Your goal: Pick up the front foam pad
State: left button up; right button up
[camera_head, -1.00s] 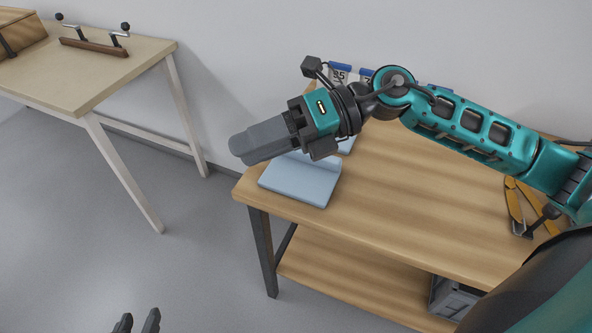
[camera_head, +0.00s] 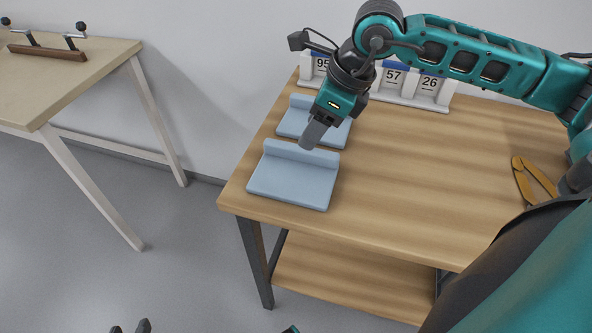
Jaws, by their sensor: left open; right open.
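The front foam pad (camera_head: 292,182) is a light blue slab with a raised lip along its back edge. It lies flat on the left end of the wooden table. A second, similar blue pad (camera_head: 292,122) lies just behind it, partly hidden by my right gripper. My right gripper (camera_head: 309,141) is open and points down over the front pad's raised back lip, near its middle. I cannot tell whether it touches the lip. My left gripper (camera_head: 131,327) is open and empty at the bottom edge, far below and left of the pads; only its fingertips show.
A rack of numbered cards (camera_head: 428,90) stands at the back of the wooden table (camera_head: 420,170). Yellow-handled pliers (camera_head: 533,180) lie at the right. The table's middle is clear. A pale bench (camera_head: 80,75) stands apart at the left.

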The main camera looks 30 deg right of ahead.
aim_at(294, 172)
jog(key=b+x, duration=0.1)
jog(key=x, duration=0.4)
jog(key=shift+f, duration=0.2)
grip_shut()
dwell(0.3)
